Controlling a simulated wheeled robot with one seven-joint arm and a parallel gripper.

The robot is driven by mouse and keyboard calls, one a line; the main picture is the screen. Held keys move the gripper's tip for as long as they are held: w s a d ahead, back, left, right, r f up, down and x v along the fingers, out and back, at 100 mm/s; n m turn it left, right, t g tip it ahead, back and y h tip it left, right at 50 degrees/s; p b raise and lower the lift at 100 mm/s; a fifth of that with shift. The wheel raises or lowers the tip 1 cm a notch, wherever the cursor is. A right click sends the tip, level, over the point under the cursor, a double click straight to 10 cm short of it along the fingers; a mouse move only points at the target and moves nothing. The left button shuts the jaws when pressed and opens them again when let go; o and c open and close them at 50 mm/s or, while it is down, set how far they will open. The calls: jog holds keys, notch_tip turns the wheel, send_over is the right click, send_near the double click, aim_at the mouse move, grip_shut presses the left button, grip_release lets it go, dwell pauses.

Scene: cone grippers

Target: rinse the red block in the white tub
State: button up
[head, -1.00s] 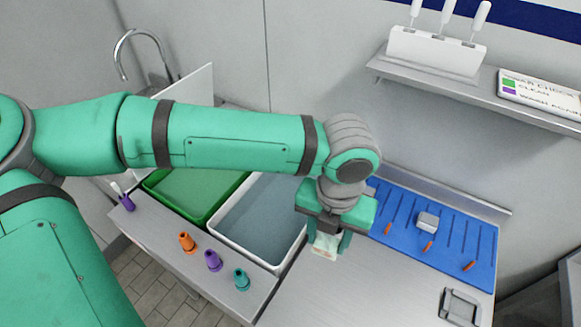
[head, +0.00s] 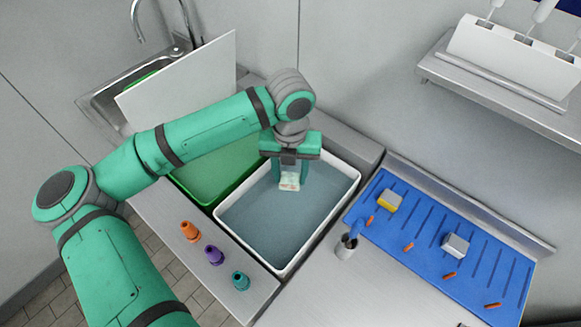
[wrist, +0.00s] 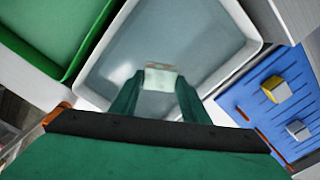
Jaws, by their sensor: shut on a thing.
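My gripper (head: 289,182) is shut on a small pale block (head: 289,186), whitish green with faint reddish marks; no plainly red block shows. The block also appears between the fingertips in the wrist view (wrist: 161,79). The white tub (head: 352,190) is a rectangular basin holding grey-blue water (head: 270,225). My gripper points down over the far part of the tub, inside its rim as pictured. I cannot tell whether the block touches the water. The tub's rim also shows in the wrist view (wrist: 232,66).
A green tub (head: 205,172) adjoins on the left. A blue ribbed mat (head: 425,238) on the right bears a yellow-topped block (head: 387,201) and a grey block (head: 455,246). A small cup (head: 346,247) stands near the tub's right rim. Several coloured cones (head: 213,255) line the front ledge.

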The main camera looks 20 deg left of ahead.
jog(key=shift+s+d+f, duration=0.1)
jog(key=shift+s+f, duration=0.1)
jog(key=shift+f, duration=0.95)
notch_tip(320, 180, down, 9)
jog(key=shift+w, duration=0.15)
jog(key=shift+f, duration=0.1)
dwell(1.1)
jog(key=shift+r, duration=5.75)
